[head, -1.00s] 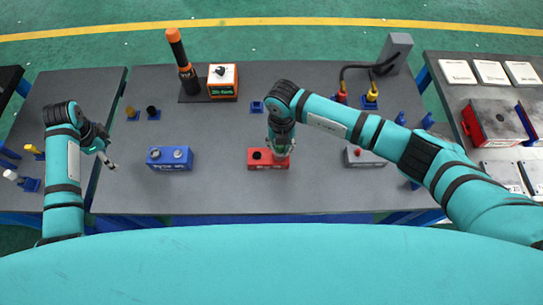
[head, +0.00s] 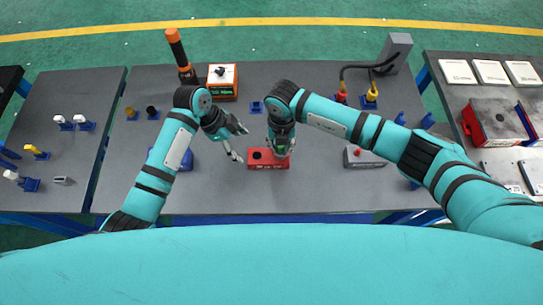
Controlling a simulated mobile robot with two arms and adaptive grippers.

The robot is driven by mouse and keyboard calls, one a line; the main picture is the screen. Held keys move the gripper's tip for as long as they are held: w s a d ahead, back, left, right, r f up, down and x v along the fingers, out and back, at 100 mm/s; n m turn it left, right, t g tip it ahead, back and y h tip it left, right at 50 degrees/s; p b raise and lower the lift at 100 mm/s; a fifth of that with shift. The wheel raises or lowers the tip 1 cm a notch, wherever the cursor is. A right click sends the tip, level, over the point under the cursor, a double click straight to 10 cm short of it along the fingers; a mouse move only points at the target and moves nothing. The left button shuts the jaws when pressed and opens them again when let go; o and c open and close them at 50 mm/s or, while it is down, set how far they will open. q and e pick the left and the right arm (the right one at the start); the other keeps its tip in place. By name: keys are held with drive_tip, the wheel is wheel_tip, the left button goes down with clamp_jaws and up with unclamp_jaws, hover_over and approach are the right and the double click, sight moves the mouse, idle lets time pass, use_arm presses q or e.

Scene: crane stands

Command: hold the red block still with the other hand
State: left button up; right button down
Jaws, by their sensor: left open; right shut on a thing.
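The red block (head: 266,165) sits near the front middle of the table, with a dark round hole on the left of its top. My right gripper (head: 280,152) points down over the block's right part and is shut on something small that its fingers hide. My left gripper (head: 240,143) is open and empty just left of the red block. Its lower fingertip is close to the block's left end, and I see no grip on it.
A blue block (head: 187,160) is mostly behind my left arm. A grey block (head: 362,158) with a red top piece is to the right. The table front between the blocks is clear.

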sight(250, 156)
use_arm(q)
drive_tip(key=shift+x, duration=4.45)
drive_tip(key=c, duration=1.2)
drive_tip(key=shift+c, duration=0.2)
